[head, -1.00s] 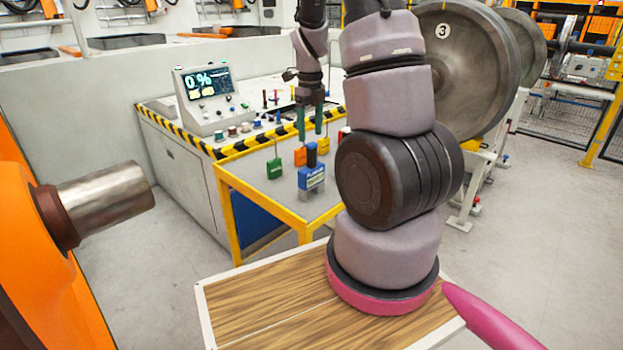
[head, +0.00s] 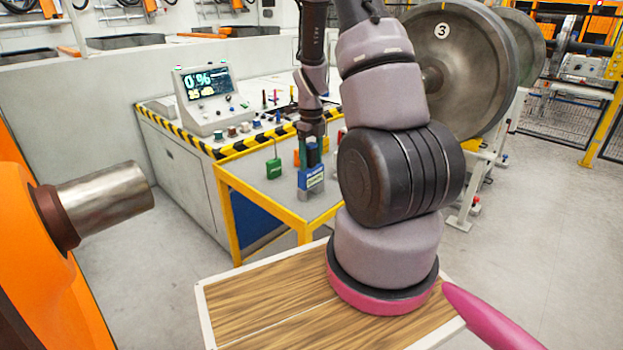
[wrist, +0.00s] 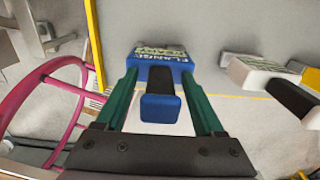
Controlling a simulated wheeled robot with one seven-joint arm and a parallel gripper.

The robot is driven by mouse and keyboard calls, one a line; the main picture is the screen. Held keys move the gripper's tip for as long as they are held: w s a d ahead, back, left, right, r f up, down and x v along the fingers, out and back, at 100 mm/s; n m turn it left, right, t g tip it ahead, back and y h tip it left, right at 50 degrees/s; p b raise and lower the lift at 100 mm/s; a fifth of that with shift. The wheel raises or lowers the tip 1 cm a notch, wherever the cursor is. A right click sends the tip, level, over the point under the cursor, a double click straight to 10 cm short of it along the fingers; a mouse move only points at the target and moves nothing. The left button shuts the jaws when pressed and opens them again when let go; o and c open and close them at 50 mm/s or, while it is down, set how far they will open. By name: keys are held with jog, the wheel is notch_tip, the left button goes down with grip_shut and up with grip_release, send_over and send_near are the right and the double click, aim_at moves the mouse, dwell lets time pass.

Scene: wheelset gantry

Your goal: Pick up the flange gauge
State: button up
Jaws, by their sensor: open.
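The flange gauge (wrist: 163,66) is a blue block with white lettering and a dark, blue-ended handle (wrist: 160,100). In the wrist view it lies between the two green fingers of my gripper (wrist: 162,92), which is open around the handle; I cannot tell whether either finger touches it. In the head view the gauge (head: 311,178) stands on the yellow-framed table (head: 262,192). My gripper (head: 311,150) is over it from above, and the fingers partly hide the handle.
A green tagged item (head: 273,168) stands left of the gauge on the table. In the wrist view a white block with a dark handle (wrist: 258,78) lies to the right. A control console (head: 207,98) stands behind, and a large wheel (head: 460,65) is at the right.

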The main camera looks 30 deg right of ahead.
grip_shut()
dwell(1.3)
